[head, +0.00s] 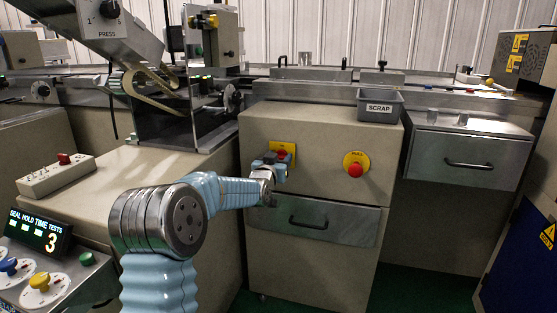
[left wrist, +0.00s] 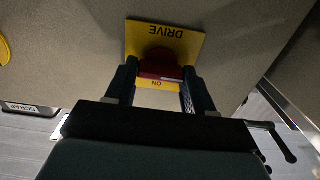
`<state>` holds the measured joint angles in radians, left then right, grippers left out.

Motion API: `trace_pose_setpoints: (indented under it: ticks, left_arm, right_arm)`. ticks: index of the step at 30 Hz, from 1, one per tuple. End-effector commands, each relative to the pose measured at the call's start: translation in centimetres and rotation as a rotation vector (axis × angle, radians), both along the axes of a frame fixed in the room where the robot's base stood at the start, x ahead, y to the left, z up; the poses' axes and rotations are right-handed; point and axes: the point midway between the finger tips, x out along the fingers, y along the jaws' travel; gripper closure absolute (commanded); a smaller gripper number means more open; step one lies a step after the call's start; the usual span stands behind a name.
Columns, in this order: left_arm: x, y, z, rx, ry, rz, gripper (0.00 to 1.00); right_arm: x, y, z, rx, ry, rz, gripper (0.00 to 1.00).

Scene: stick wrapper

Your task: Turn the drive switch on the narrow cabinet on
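The narrow cabinet (head: 322,150) stands in the middle of the head view. Its drive switch is a red knob (head: 282,154) on a yellow plate (head: 290,147), at the upper left of the front. My left gripper (head: 275,165) is at the switch. Its fingers (left wrist: 160,80) lie on either side of the red knob (left wrist: 160,66), very close to it; I cannot tell whether they press on it. My right gripper is not in view.
A red button on a yellow disc (head: 355,170) sits right of the switch. Below is a drawer (head: 310,222) with a handle. A SCRAP bin (head: 380,104) stands on top. A control panel (head: 42,240) reading 3 is at the lower left.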

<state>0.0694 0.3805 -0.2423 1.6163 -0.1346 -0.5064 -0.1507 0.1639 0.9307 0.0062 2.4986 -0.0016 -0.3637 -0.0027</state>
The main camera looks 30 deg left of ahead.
Motion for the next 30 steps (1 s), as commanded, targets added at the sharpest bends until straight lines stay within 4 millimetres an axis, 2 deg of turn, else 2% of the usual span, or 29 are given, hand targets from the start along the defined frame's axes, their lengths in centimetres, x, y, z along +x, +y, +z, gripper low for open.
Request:
trace_pose_setpoints:
  ticks: [1, 3, 4, 11, 17, 30]
  left_arm:
    - [0.0, 0.0, 0.0, 0.000, 0.000, 0.000, 0.66]
    - [0.0, 0.0, 0.0, 0.000, 0.000, 0.000, 0.76]
    - [0.0, 0.0, 0.0, 0.000, 0.000, 0.000, 0.77]
    - [0.0, -0.1, -0.1, 0.024, 0.005, -0.001, 0.77]
    - [0.0, -0.1, -0.3, 0.109, 0.025, -0.001, 0.77]
    - [0.1, -0.3, -0.3, 0.486, 0.114, -0.002, 0.77]
  right_arm:
    - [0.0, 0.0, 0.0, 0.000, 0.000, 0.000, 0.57]
    - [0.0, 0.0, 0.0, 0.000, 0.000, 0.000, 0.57]
    - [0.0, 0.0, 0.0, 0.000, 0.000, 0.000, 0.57]
    - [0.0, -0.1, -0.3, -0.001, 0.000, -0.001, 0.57]
    - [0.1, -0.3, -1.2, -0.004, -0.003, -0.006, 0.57]
    - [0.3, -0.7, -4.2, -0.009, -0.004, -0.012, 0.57]
